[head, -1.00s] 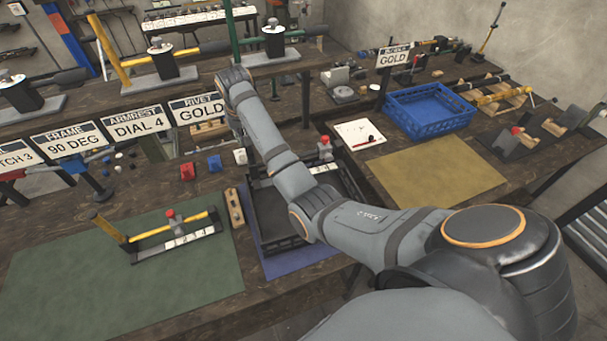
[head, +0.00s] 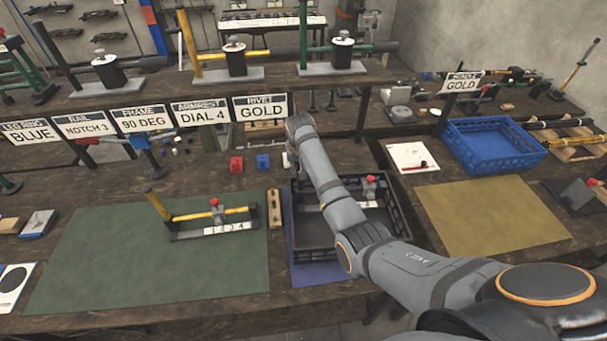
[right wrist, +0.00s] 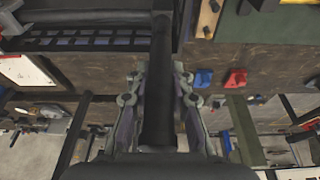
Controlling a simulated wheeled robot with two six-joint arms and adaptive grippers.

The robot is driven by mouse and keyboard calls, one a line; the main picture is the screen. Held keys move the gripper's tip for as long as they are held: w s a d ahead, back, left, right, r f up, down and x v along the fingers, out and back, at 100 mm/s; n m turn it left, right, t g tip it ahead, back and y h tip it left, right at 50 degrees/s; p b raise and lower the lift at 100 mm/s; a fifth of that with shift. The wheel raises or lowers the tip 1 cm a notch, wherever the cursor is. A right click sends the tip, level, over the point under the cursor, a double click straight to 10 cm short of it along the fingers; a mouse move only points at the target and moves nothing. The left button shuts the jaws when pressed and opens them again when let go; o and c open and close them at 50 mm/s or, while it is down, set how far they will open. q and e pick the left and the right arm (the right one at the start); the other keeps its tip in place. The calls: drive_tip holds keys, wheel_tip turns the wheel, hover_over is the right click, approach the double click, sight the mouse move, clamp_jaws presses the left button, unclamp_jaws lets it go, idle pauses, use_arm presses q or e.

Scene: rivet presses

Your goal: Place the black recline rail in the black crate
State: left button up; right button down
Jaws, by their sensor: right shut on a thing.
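The black crate (head: 392,222) stands on a blue mat at the centre of the bench in the head view; its rim also shows at upper left in the right wrist view (right wrist: 85,41). The black recline rail, with a red knob (head: 370,180) and a white number plate, shows inside the crate's outline, partly hidden by my right arm. In the right wrist view my right gripper (right wrist: 160,85) is shut on a black bar of this rail (right wrist: 162,50). I cannot tell whether the rail touches the crate floor. My left gripper is not in view.
A yellow rail (head: 188,215) lies on the green mat (head: 120,260), left of a wooden block (head: 275,208). Red and blue blocks (head: 236,163) sit behind. A blue crate (head: 495,147) stands right, behind a bare yellow mat (head: 490,215). Signs and presses line the shelf behind.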

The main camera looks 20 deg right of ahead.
drive_tip(key=shift+f, duration=0.35)
wheel_tip(320, 180, down, 2)
drive_tip(key=shift+s+f+p, duration=0.1)
drive_tip(key=shift+f+p, duration=0.05)
drive_tip(key=shift+p, duration=0.35)
drive_tip(key=shift+f, duration=0.25)
drive_tip(key=c, duration=1.2)
unclamp_jaws()
drive_tip(key=b+v, duration=0.2)
drive_tip(key=v, duration=1)
